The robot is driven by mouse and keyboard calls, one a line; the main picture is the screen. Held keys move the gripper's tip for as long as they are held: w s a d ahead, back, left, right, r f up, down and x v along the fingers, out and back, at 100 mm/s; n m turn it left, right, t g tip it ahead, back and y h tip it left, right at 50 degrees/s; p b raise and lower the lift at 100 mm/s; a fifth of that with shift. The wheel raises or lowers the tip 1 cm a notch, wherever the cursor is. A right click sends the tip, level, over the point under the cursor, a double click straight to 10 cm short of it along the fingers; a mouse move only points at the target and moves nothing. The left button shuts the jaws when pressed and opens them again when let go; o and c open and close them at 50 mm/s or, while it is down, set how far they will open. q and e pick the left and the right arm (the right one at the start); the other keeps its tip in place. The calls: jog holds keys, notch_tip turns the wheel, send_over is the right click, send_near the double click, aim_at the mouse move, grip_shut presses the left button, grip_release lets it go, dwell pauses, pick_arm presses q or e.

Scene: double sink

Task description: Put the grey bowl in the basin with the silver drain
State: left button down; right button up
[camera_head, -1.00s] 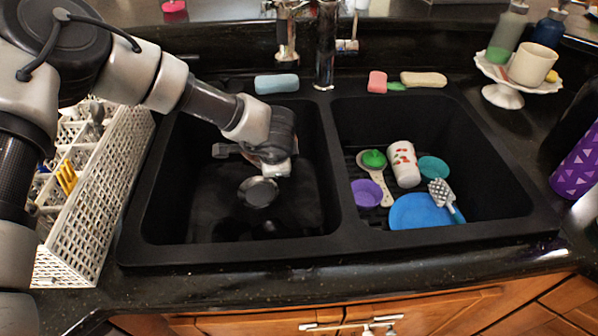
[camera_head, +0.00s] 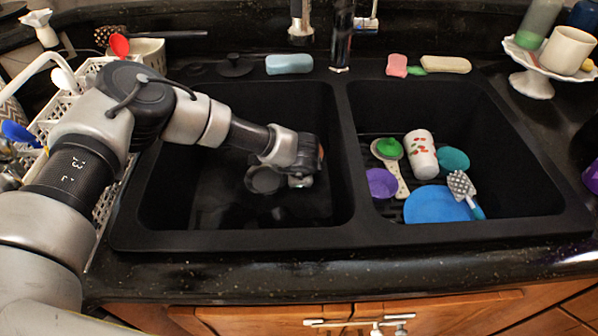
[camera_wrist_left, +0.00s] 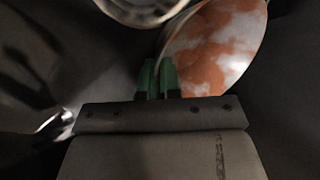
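My left gripper (camera_head: 300,180) reaches down into the left basin (camera_head: 215,232). In the left wrist view its two green fingertips (camera_wrist_left: 157,78) are close together with a narrow dark gap, and nothing clearly shows between them. A round dark-grey thing (camera_head: 263,180) shows beside the gripper in the left basin. I cannot tell whether it is the grey bowl or a drain. A shiny metal round thing (camera_wrist_left: 145,8) shows at the top of the left wrist view. An orange-and-white patterned rounded thing (camera_wrist_left: 218,45) is just right of the fingertips. My right gripper is not in view.
A divider separates the basins. A faucet (camera_head: 341,35) stands behind. A white rack (camera_head: 105,215) is at left.

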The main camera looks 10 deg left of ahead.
pick_arm(q)
jog(key=shift+f, duration=0.3)
jog(key=c, duration=1.3)
grip_release()
jog(key=shift+r, duration=0.1)
jog(key=shift+r, duration=0.45)
jog(key=v, duration=1.1)
jog(key=shift+s+d+r+p, duration=0.1)
jog(key=shift+s+r+p, duration=0.15)
jog(key=shift+p, duration=0.1)
